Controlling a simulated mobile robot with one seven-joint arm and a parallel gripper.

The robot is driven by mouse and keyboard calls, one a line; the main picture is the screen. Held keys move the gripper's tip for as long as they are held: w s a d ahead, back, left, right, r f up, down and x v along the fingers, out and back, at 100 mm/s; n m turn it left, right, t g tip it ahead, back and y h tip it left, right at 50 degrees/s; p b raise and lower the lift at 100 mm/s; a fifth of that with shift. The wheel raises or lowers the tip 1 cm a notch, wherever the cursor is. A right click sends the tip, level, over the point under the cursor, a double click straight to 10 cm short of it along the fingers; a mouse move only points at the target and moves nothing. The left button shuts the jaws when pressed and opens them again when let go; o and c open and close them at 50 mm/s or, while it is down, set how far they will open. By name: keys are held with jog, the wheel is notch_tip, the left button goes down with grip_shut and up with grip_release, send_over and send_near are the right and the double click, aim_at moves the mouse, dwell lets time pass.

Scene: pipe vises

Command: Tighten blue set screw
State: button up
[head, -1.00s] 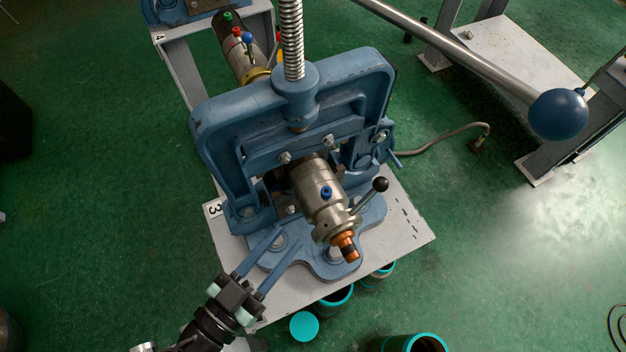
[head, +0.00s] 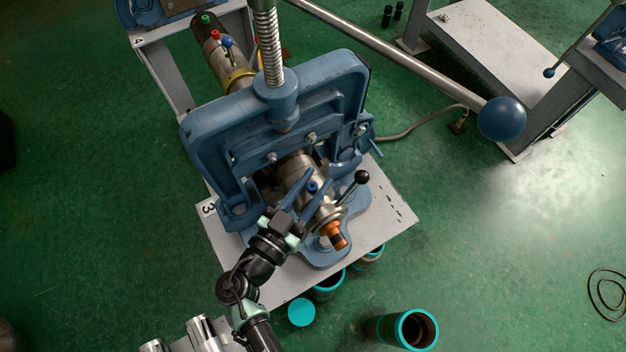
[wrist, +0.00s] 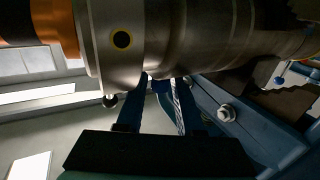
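The blue set screw (head: 312,187) sits on the upper side of the steel pipe fitting (head: 325,212) clamped in the blue vise marked 3 (head: 275,120). My gripper (head: 319,176) is open, with its two blue fingers on either side of the screw in the head view. In the wrist view, the screw (wrist: 160,87) shows as a small blue shape between the fingers (wrist: 158,100), beside the fitting. I cannot tell whether the fingers touch the screw.
A black-knobbed lever (head: 361,177) rises right of the fitting, close to my gripper. An orange-and-black end (head: 335,235) sticks out in front. Another pipe with green, red and blue screws (head: 228,43) lies behind. A long bar with a blue ball (head: 501,119) crosses above.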

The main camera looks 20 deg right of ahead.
grip_shut()
jog(key=shift+f+b, duration=0.1)
jog(key=shift+b, duration=0.4)
jog(key=shift+f+m+g+h+b, duration=0.2)
jog(key=shift+m+g+h+b, duration=0.3)
jog(key=shift+b, duration=0.55)
jog(key=m+g+h+b, duration=0.1)
jog(key=m+g+b, duration=0.1)
jog(key=b, duration=0.3)
jog(key=shift+f+g, duration=0.15)
jog(key=shift+g, duration=0.35)
jog(key=m+g+h+b, duration=0.1)
jog(key=g+b, duration=0.1)
jog(key=b, duration=0.1)
jog(key=m+g+b, duration=0.2)
jog(key=g+b, duration=0.1)
jog(key=shift+m+h, duration=0.3)
jog(key=shift+h, duration=0.1)
jog(key=shift+r+m+g+b, duration=0.4)
jog(key=shift+m+g+b, duration=0.1)
jog(key=shift+g+b, duration=0.6)
jog(key=shift+r, duration=0.1)
